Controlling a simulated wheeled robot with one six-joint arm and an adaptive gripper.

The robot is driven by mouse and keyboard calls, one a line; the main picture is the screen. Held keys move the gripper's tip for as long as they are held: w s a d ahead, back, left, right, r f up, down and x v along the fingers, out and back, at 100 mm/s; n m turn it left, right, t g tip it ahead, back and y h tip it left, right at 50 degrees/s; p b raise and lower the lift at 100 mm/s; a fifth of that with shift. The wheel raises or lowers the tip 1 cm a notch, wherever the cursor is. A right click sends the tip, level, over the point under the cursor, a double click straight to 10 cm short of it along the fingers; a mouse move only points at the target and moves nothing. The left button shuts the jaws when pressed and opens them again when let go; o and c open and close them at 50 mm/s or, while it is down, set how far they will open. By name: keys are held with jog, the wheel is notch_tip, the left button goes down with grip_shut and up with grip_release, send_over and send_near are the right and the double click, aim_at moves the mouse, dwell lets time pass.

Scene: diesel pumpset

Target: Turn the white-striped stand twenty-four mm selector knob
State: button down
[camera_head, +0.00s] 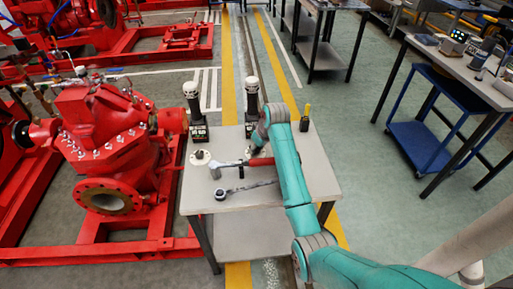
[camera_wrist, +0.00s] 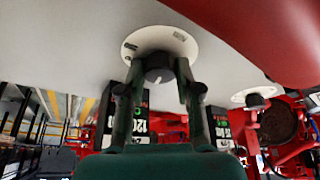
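A dark selector knob (camera_wrist: 158,66) stands on a round white dial plate (camera_wrist: 168,39) on the table. My gripper (camera_wrist: 159,67) has its two fingers on either side of this knob, with small gaps showing. A second dark knob (camera_wrist: 254,99) on a white dial sits to the right in the wrist view; the head view shows a knob on a dial (camera_head: 200,157) at the table's left. Two dark stands with pale tops, a left stand (camera_head: 192,103) and a right stand (camera_head: 252,98), stand at the table's back. Stripes and the size marking are too small to read.
A yellow-black tool (camera_head: 305,118) stands at the back right. Red pump machinery (camera_head: 105,130) is close on the left.

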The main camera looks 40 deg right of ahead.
jog(key=shift+m, duration=0.4)
jog(key=shift+a+m+h, duration=0.1)
jog(key=shift+m+h, duration=0.4)
jog(key=shift+m, duration=0.5)
jog(key=shift+m+g+h, duration=0.4)
jog(key=shift+m+h, duration=0.3)
jog(key=shift+m, duration=1.2)
jog(key=c, duration=0.8)
grip_release()
jog(key=v, duration=1.2)
jog(key=shift+a, duration=0.15)
